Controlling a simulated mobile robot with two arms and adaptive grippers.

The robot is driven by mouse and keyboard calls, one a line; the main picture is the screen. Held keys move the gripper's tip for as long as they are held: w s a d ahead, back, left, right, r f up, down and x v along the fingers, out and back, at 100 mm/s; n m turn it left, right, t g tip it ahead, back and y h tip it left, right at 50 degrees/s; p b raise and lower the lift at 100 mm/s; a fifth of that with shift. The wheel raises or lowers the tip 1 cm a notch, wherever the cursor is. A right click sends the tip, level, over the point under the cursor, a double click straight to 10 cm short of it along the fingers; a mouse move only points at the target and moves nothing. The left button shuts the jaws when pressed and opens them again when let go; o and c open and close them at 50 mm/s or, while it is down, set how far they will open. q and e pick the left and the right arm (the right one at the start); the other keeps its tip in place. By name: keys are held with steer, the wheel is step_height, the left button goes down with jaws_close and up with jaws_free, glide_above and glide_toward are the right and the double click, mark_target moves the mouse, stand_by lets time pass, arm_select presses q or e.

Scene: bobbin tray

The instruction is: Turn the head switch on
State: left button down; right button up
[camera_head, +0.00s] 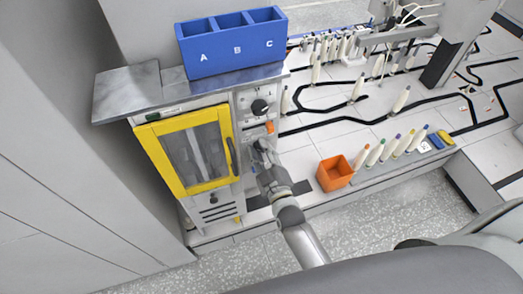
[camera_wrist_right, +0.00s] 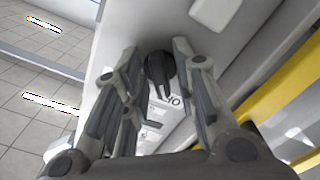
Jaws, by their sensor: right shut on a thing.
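A black rotary switch (camera_wrist_right: 158,68) sits on a light grey panel in the right wrist view, between the two fingers of my right gripper (camera_wrist_right: 157,52). The gripper is shut on it. Its pointer end faces toward the gripper's palm, near printed marks. In the head view my right gripper (camera_head: 262,150) is at the narrow control panel (camera_head: 243,98) beside the yellow-framed door, and it hides the switch there. Another black knob (camera_head: 260,107) is higher on this panel, with an orange part (camera_head: 270,127) below it. I cannot tell which label belongs to the held switch.
The yellow-framed door (camera_head: 146,150) is left of the panel. A blue bin (camera_head: 192,65) marked A, B, C stands on top. An orange box (camera_head: 322,182) and several bobbins (camera_head: 375,154) are to the right. The speckled floor in front is open.

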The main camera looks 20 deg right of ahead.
steer(key=m, duration=0.4)
steer(key=shift+p, duration=0.3)
steer(key=m, duration=0.3)
steer(key=shift+m, duration=0.3)
steer(key=m, duration=0.4)
steer(key=shift+m, duration=1.9)
steer(key=o, duration=0.7)
